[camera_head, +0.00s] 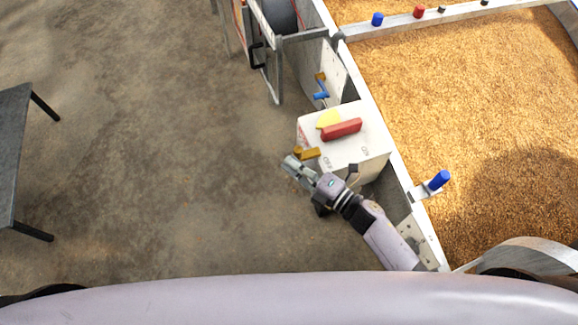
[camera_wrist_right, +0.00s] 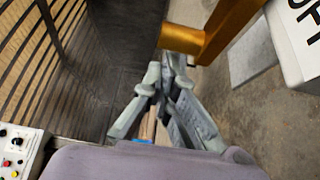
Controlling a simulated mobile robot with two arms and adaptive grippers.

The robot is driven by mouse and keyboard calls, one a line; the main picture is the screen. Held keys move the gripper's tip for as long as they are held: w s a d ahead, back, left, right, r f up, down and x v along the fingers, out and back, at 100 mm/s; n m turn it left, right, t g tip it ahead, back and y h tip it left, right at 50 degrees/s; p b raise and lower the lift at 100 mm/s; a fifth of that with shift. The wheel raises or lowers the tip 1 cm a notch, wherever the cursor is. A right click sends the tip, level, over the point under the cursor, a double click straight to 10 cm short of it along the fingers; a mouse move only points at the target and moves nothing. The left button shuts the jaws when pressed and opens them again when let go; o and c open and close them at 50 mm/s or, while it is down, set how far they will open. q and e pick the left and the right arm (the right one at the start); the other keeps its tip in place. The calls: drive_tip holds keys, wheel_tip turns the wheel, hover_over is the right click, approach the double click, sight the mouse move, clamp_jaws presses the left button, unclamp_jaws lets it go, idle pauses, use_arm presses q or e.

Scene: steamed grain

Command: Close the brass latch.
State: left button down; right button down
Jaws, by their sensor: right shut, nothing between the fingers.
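The brass latch (camera_head: 309,153) sticks out from the left front corner of a white box (camera_head: 372,150) with a red handle (camera_head: 341,130). In the right wrist view the latch (camera_wrist_right: 222,28) is a large golden bar with a bend, running from the top right down to the fingertips. My right gripper (camera_head: 291,163) is shut and empty, close beside the latch's outer end. In the wrist view its fingertips (camera_wrist_right: 172,66) lie just below the latch's near end; I cannot tell whether they touch. My left gripper is out of view.
Grain-filled bins (camera_head: 470,120) with metal walls stand on the right, with a blue knob (camera_head: 439,180) on the rim. A dark table (camera_head: 12,140) is at far left. The concrete floor between is clear.

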drive_tip(key=w+d, duration=0.1)
drive_tip(key=d, duration=0.1)
drive_tip(key=d+b, duration=0.1)
drive_tip(key=d, duration=0.2)
drive_tip(key=w+d, duration=0.1)
drive_tip(key=d, duration=0.2)
drive_tip(key=shift+w, duration=0.35)
drive_tip(key=shift+r, duration=0.1)
drive_tip(key=shift+d, duration=0.1)
wheel_tip(320, 180, up, 10)
drive_tip(key=shift+a, duration=0.2)
